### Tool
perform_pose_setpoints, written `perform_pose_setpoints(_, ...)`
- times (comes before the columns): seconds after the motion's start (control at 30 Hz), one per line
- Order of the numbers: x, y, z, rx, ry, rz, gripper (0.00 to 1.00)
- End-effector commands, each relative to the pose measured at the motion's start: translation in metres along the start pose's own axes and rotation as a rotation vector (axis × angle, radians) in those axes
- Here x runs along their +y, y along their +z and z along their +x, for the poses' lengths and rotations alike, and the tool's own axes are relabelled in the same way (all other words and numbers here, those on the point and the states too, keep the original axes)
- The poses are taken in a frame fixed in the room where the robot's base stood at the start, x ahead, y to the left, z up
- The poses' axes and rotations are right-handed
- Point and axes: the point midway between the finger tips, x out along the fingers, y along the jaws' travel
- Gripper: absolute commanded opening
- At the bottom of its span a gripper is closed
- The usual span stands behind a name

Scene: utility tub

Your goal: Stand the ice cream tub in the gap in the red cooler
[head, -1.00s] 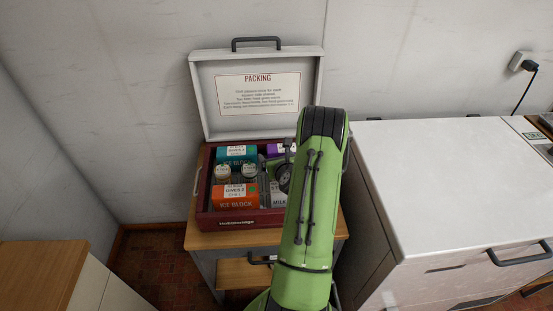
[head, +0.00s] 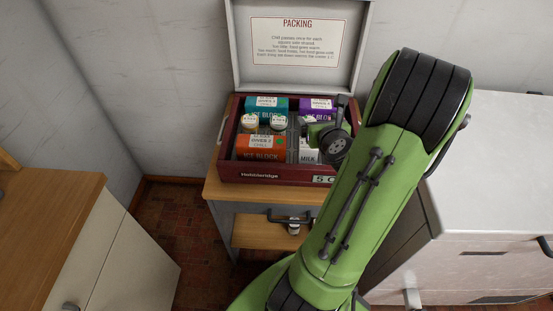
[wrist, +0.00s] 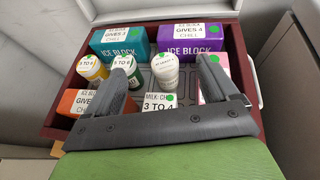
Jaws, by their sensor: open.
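The red cooler (head: 254,177) stands open in the head view, its white lid (head: 238,60) raised behind it. My gripper (wrist: 165,66) is open above the cooler's contents, and I see nothing clamped between its fingers. Beyond the fingers is a white round-topped container (wrist: 165,72) with a label too blurred to read; I cannot tell whether it is the ice cream tub. A pink item (wrist: 213,66) is partly hidden by the right finger. I cannot make out any thing clearly marked as ice cream. A gap in the cooler is hard to tell behind my gripper.
Inside are a teal ice block (wrist: 119,45), a purple ice block (wrist: 192,42), an orange ice block (head: 260,148), a yellow bottle (wrist: 92,68), a green bottle (wrist: 126,70) and a milk carton (wrist: 158,101). A white-topped cabinet (head: 490,180) stands right; a wooden-topped unit (head: 50,205) left.

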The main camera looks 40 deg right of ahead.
Motion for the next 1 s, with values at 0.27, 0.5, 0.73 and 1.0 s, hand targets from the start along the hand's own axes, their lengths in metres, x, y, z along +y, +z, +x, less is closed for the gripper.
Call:
perform_pose_setpoints(0.27, 0.147, 0.014, -0.036, 0.032, 0.408, -0.986, 0.87)
perform_pose_setpoints(0.5, 0.24, -0.005, -0.166, -0.249, 0.862, -2.364, 0.87)
perform_pose_setpoints(0.73, 0.221, -0.024, -0.271, 0.624, -0.92, 2.624, 0.87)
perform_pose_setpoints(1.0, 0.212, -0.029, -0.286, 0.66, -0.881, 2.476, 0.87)
